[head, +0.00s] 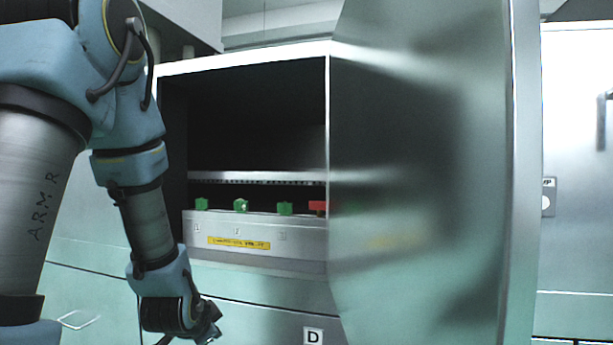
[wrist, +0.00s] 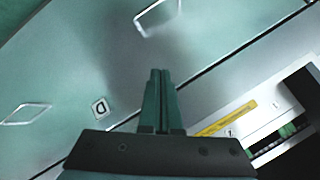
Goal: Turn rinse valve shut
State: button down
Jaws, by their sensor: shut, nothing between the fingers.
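A pale valve block (head: 300,238) with a yellow label strip (head: 239,243) sits inside an open cabinet in the head view. Three green valve handles, left (head: 201,204), middle (head: 241,206) and right (head: 285,208), stand along its top. A red handle (head: 318,207) is at the right end, partly cut off by the door edge. The small marks under the handles are too small to read, so I cannot tell which is the rinse valve. My gripper (head: 213,325) is low and left, below the block and apart from it. In the wrist view its fingers (wrist: 158,75) are shut and empty.
A steel door (head: 430,180) stands open on the right of the cabinet opening. Drawer fronts lie below, with a plate marked D (head: 313,337) and a handle (head: 75,320). The wrist view shows another handle (wrist: 157,17) near my fingertips. The cabinet's upper space is dark and looks empty.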

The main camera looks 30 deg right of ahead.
jog(key=d+r+m+t+h+p, duration=0.35)
jog(key=d+r+m+p, duration=0.25)
jog(key=d+r+p, duration=0.6)
jog(key=m+h+p, duration=0.3)
jog(key=m+h, duration=0.1)
jog(key=m, duration=0.2)
send_near(314, 204)
jog(key=shift+t, duration=0.45)
jog(key=p+x, duration=0.2)
jog(key=x, duration=0.1)
jog(key=p+x, duration=0.3)
jog(key=shift+f, duration=0.2)
jog(key=shift+w+d+f, duration=0.1)
jog(key=shift+w+d, duration=0.15)
jog(key=shift+d, duration=0.1)
